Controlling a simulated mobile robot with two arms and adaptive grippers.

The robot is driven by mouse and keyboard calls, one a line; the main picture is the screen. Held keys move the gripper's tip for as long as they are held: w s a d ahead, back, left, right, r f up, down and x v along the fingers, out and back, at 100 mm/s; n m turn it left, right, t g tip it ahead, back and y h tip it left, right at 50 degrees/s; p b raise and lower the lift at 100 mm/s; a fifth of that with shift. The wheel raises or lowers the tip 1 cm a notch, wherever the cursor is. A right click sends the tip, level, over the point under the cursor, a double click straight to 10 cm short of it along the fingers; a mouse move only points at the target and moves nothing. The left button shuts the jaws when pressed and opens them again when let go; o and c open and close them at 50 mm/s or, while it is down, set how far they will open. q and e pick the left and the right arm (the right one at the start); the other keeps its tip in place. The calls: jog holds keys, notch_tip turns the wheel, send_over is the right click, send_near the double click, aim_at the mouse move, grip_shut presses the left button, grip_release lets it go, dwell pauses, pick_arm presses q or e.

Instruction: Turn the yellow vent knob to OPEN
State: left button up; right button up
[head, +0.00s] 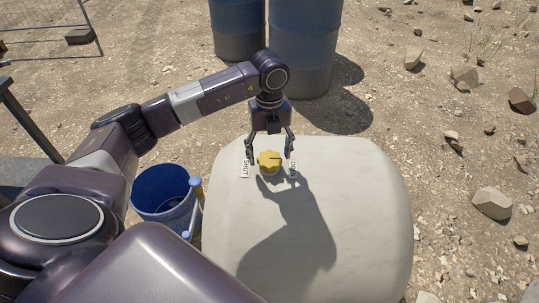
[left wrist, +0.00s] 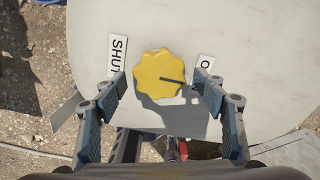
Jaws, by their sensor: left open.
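The yellow vent knob (head: 269,162) sits on top of the pale tank (head: 365,215). In the left wrist view the knob (left wrist: 158,75) has a lobed rim and a dark pointer line aimed right, toward the right-hand label. The SHUT label (head: 246,168) lies left of the knob. The other label (head: 293,168) lies right of it, mostly hidden by a finger; in the left wrist view only an "O" shows on it (left wrist: 205,64). My left gripper (head: 269,156) is open, pointing down, with one finger on each side of the knob and gaps visible. My right gripper is not seen.
A blue bucket (head: 161,190) stands on the ground left of the tank. Blue barrels (head: 305,45) stand behind it. Rocks (head: 492,203) are scattered on the right. A wire fence (head: 50,25) is at the far left. The tank's top right is clear.

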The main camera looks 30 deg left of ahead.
aim_at(269, 159)
pick_arm(q)
notch_tip(269, 159, up, 11)
dwell(0.3)
jog(key=shift+s+f, duration=0.1)
dwell(0.4)
